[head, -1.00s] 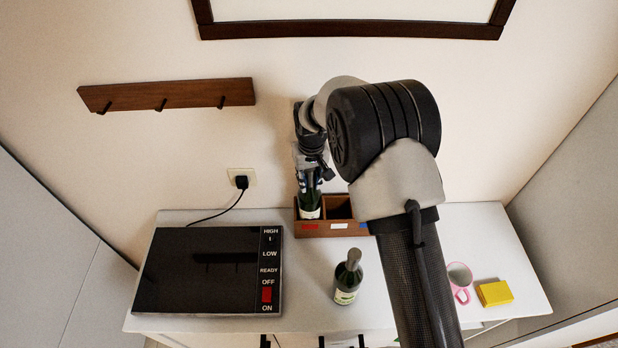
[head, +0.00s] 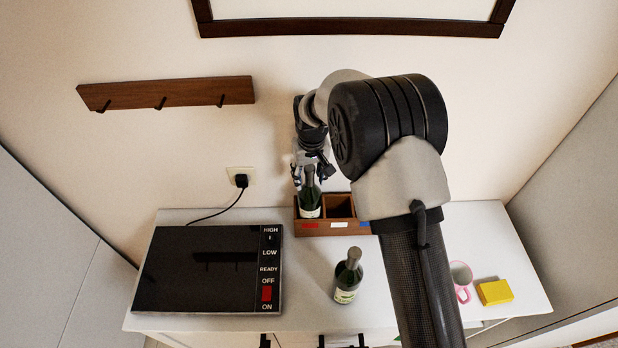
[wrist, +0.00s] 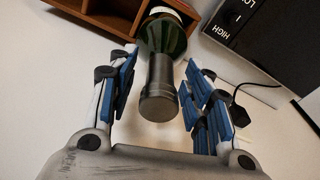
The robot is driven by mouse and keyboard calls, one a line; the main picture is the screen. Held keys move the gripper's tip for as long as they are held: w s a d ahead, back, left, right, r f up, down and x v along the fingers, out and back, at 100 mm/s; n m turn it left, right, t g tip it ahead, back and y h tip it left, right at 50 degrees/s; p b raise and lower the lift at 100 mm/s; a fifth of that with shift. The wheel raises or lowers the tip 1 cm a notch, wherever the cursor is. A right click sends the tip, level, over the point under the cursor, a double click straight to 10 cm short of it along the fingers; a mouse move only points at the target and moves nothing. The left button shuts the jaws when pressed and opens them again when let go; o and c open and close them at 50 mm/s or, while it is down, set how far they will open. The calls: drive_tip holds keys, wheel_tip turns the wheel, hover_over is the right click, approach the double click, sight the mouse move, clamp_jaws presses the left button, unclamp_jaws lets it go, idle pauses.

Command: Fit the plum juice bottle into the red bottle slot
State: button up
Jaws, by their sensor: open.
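A dark green bottle (head: 310,200) with a pale label stands upright in the left compartment of the wooden slot box (head: 345,230), behind its red tag (head: 310,226). My gripper (head: 310,172) is open just above this bottle. In the wrist view the bottle (wrist: 160,85) has its capped neck between the spread blue-padded fingers of my gripper (wrist: 158,97), with gaps on both sides. A second green bottle (head: 347,275) with a pale label stands on the counter in front of the box. I cannot read either label to tell which is plum juice.
A black cooktop (head: 200,270) with a plugged-in cord lies left of the box. The box's middle compartment (head: 339,206), with a white tag, looks empty; a blue tag (head: 365,224) is partly hidden.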

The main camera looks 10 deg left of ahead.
drive_tip(key=r, duration=0.7)
drive_tip(key=s+r, duration=0.1)
drive_tip(key=r, duration=0.2)
drive_tip(key=shift+d+r, duration=0.2)
drive_tip(key=shift+d, duration=0.1)
drive_tip(key=shift+d+r, duration=0.15)
drive_tip(key=shift+r, duration=0.05)
drive_tip(key=s+d+r+m+t+b, duration=0.1)
drive_tip(key=s+d+r+b, duration=0.2)
drive_tip(key=s+d+r, duration=0.4)
drive_tip(key=s+d+r+m+t+b, duration=0.1)
drive_tip(key=s+d+r+m+b, duration=0.2)
drive_tip(key=d, duration=0.6)
drive_tip(key=s+d+f+b, duration=0.1)
drive_tip(key=s+d+f, duration=0.1)
drive_tip(key=s, duration=0.5)
drive_tip(key=s+d+f+m+t+b, duration=0.1)
drive_tip(key=s+d+f+b, duration=0.1)
drive_tip(key=s+d, duration=0.3)
drive_tip(key=s+d+f+b, duration=0.2)
drive_tip(key=s+d, duration=0.1)
drive_tip(key=s, duration=0.6)
drive_tip(key=shift+d+f+m+h, duration=0.15)
drive_tip(key=shift+f+m+h, duration=0.15)
drive_tip(key=shift+f+m, duration=0.1)
